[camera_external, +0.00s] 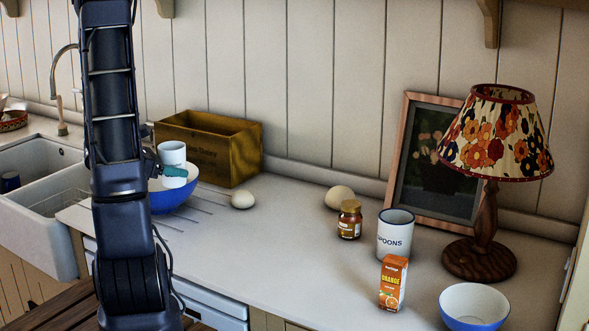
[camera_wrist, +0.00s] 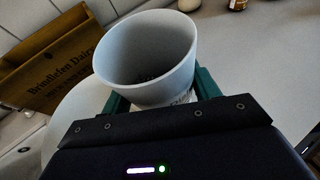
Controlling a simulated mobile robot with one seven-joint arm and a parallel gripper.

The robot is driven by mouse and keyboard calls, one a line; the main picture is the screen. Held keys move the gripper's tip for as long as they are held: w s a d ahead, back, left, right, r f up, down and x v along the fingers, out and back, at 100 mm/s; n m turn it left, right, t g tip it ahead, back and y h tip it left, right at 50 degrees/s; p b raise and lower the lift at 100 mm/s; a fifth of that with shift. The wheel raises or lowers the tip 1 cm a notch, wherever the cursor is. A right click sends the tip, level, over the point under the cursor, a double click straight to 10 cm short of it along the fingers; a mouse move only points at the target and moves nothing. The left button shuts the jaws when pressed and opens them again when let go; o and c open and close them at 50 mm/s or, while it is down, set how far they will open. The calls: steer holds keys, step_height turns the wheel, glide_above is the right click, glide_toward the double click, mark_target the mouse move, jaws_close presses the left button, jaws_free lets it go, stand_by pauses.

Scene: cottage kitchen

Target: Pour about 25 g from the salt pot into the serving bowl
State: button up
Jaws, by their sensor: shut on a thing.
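My gripper (camera_external: 174,172) is shut on a white pot, which I take as the salt pot (camera_external: 172,152). In the wrist view the salt pot (camera_wrist: 135,75) stands between green fingers, its open mouth showing a grey inside; partly hidden lettering is low on its side. How much salt is inside cannot be told. The pot looks about upright in the external view. It is over or just in front of a blue bowl with a white inside (camera_external: 172,200), likely the serving bowl. My arm and the pot hide part of this bowl, and its contents do not show.
A wooden crate (camera_external: 208,150) stands close behind the bowl. A pale egg-shaped thing (camera_external: 243,200) lies to its right. A smaller blue bowl (camera_external: 475,307), a juice carton (camera_external: 392,283), a spoons pot (camera_external: 396,236), a jar (camera_external: 349,220) and a lamp (camera_external: 485,230) stand farther right. The sink is left.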

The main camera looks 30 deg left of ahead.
steer(key=shift+r, duration=3.55)
steer(key=w+a+r+n+g+y, duration=0.1)
steer(key=w+a+n+y, duration=0.35)
steer(key=a, duration=0.55)
steer(key=w+a+r+n+y, duration=0.1)
steer(key=w+a+n+y, duration=0.4)
steer(key=a, duration=0.4)
steer(key=w+a+r+n+g+y, duration=0.1)
steer(key=w+a+n+y, duration=0.4)
steer(key=a, duration=0.5)
steer(key=s+d+f+m+t+h, duration=0.2)
steer(key=s+d+f+m+h, duration=0.15)
steer(key=d+m+h, duration=0.2)
steer(key=s+d+f+m+t+h, duration=0.1)
steer(key=s+d+f+m+h, duration=0.2)
steer(key=d+f+m+h, duration=0.3)
steer(key=s+d+m+g+h, duration=0.5)
steer(key=s+d+m+h, duration=0.2)
steer(key=s+d, duration=0.5)
steer(key=shift+s+d+f+m, duration=0.35)
steer(key=shift+d+m, duration=0.15)
steer(key=shift+d, duration=0.55)
steer(key=shift+w+a+r+h, duration=0.1)
steer(key=shift+r+h, duration=0.05)
steer(key=shift+h, duration=0.15)
